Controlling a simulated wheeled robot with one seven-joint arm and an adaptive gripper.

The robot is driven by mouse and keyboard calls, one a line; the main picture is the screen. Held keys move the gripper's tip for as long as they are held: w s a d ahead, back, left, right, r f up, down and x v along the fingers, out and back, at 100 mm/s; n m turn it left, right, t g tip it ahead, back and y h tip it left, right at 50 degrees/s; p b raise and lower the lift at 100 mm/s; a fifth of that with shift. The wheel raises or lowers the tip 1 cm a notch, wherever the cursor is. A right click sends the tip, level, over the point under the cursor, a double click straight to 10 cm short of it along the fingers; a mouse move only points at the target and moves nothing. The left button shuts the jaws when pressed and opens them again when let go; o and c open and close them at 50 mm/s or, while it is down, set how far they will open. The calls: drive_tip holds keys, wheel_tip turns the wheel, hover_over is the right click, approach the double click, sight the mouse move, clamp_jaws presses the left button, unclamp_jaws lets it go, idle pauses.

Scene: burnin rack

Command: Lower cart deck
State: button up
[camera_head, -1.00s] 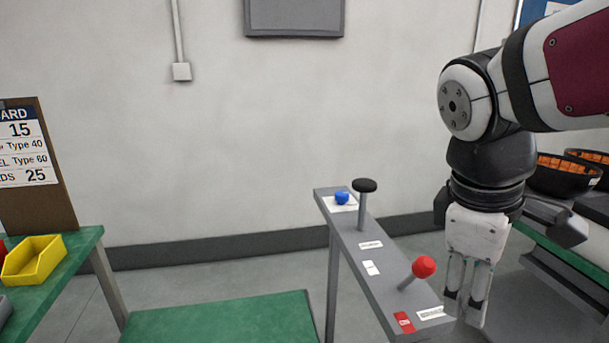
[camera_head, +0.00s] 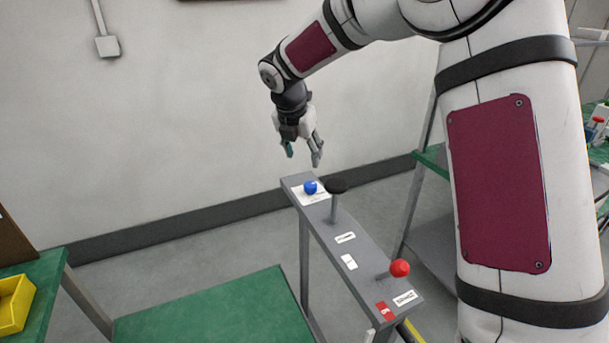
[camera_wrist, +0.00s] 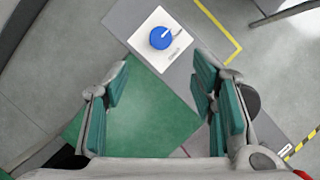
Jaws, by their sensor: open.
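A narrow grey control stand (camera_head: 324,232) carries a blue knob (camera_head: 310,187) on a white plate at its far end. Beside the knob is a lever with a black round top (camera_head: 336,186), and a red ball lever (camera_head: 400,268) leans at the near end. My gripper (camera_head: 303,160) hangs above the far end, apart from the knob, open and empty. In the wrist view the blue knob (camera_wrist: 161,38) lies ahead of the two spread fingers, with a white pointer mark. The black top (camera_wrist: 250,100) is partly hidden behind the right finger. A green deck (camera_head: 205,310) lies left of the stand.
A green table with a yellow bin (camera_head: 14,302) stands at the left. A green-topped rack (camera_head: 432,160) stands at the right, partly behind my arm. Yellow floor tape (camera_wrist: 222,28) runs beside the stand.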

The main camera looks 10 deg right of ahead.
sight(310, 184)
drive_tip(key=x, duration=1.3)
drive_tip(key=shift+f+p, duration=0.25)
drive_tip(key=shift+p, duration=0.1)
drive_tip(key=c, duration=1.1)
